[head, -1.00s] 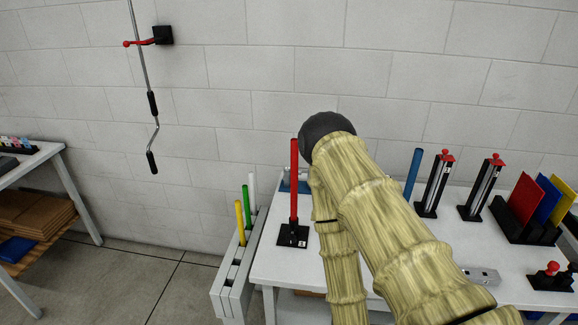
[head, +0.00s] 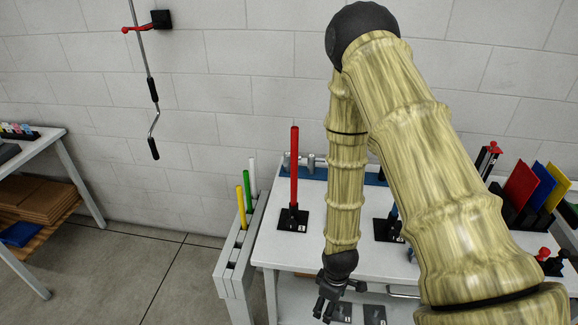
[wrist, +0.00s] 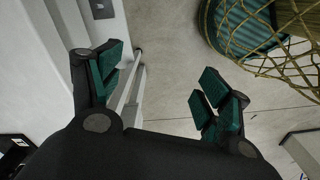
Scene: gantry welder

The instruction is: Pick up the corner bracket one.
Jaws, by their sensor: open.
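I cannot make out a corner bracket for certain in the current views. My gripper (head: 335,300) hangs at the front edge of the white table (head: 285,250), pointing down. In the wrist view its green-padded fingers (wrist: 160,82) are spread apart with nothing between them. Dark flat plates (head: 374,314) show low in front of the table, just right of the gripper. My arm covers much of the table's right part.
A red rod (head: 294,170) stands upright on a black base. A rack (head: 236,250) with yellow, green and white rods stands at the table's left. Coloured panels (head: 521,185) stand at right.

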